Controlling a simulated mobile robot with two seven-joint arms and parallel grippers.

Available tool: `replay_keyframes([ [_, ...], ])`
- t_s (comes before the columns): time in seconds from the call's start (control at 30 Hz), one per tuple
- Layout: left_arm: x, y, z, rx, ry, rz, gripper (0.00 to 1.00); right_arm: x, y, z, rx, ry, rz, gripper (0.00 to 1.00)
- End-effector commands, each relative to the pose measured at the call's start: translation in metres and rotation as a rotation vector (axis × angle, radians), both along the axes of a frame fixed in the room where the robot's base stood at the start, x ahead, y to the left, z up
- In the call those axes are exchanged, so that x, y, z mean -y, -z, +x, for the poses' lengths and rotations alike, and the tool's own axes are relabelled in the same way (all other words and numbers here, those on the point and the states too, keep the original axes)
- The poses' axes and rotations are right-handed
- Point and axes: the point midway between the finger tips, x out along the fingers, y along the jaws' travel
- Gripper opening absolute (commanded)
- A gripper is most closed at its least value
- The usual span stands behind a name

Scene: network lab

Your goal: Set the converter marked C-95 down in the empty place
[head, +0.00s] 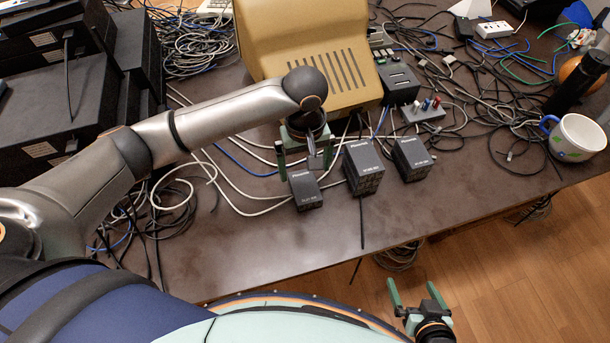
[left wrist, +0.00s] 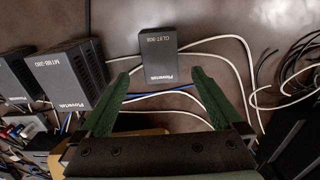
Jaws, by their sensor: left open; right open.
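Three black converters stand in a row on the table: a left one (head: 307,191), a taller middle one (head: 364,168) and a right one (head: 411,159). I cannot read C-95 on any of them. My left gripper (head: 304,170) is open and empty, just behind the left converter. In the left wrist view that converter (left wrist: 158,58) lies just beyond the open fingertips (left wrist: 160,78); the middle converter (left wrist: 74,76) is left of them. My right gripper (head: 413,291) is open and empty, low in front of the table. I cannot make out a marked empty place.
A beige monitor (head: 310,45) stands close behind the left gripper. Loose cables (head: 215,170) run behind and left of the converters. A mug (head: 575,138) stands at the right. Black boxes (head: 60,110) are stacked at the left. The table front (head: 270,250) is clear.

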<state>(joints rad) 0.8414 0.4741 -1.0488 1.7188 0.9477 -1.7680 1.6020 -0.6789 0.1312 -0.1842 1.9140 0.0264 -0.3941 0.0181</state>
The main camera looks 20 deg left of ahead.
Motion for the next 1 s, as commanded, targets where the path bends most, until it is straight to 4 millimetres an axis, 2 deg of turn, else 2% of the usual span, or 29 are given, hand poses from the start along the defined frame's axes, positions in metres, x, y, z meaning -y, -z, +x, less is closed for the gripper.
replay_keyframes([
  [0.03,0.001,-0.012,0.001,0.002,0.001,-0.003,1.0,0.0,-0.003,0.0,0.0,0.0,0.0,1.0],
  [0.1,0.001,-0.024,0.0,0.002,0.001,-0.002,1.0,0.0,-0.004,0.0,0.0,0.0,0.0,1.0],
  [0.3,0.001,-0.042,0.0,0.0,0.001,-0.002,1.0,0.0,-0.006,0.0,0.0,0.0,0.0,1.0],
  [1.0,0.001,-0.044,0.0,-0.001,0.0,-0.001,1.0,0.0,-0.006,0.0,0.0,0.0,0.0,1.0],
])
